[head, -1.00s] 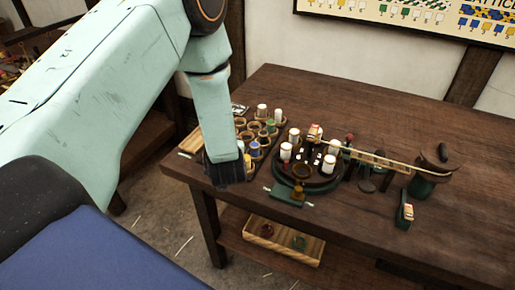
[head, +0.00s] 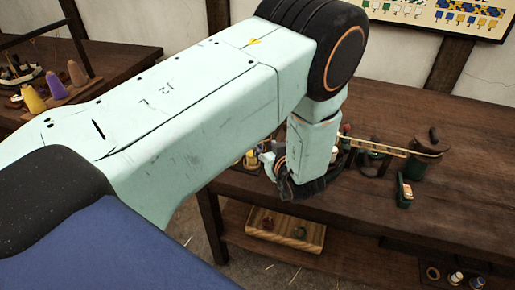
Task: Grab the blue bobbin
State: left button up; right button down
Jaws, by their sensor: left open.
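My left gripper (head: 300,188) hangs at the end of my left arm, over the front edge of the dark wooden table (head: 440,190). It is open, and I see nothing held in it. The blue bobbin cannot be made out; my arm and gripper cover most of the bobbin area. A small yellowish bobbin (head: 250,158) shows just left of the gripper, partly hidden by my arm. My right gripper is not in view.
A wooden tray (head: 290,233) sits on the lower shelf. Thread cones (head: 56,86) stand on another table. The table's right front is clear.

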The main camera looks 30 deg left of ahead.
aim_at(259, 142)
pick_arm(q)
jog(key=shift+w+a+f, duration=0.3)
jog(key=shift+a, duration=0.05)
jog(key=shift+w+a+f+b, duration=0.1)
jog(key=shift+w+a+b, duration=0.15)
jog(key=shift+b, duration=0.4)
jog(key=b+x, duration=0.3)
jog(key=x, duration=0.1)
jog(key=shift+w+a+f, duration=0.1)
jog(key=shift+w+a, duration=0.05)
jog(key=shift+r, duration=0.3)
jog(key=shift+f, duration=0.15)
jog(key=c, duration=0.8)
jog(key=shift+o, duration=0.2)
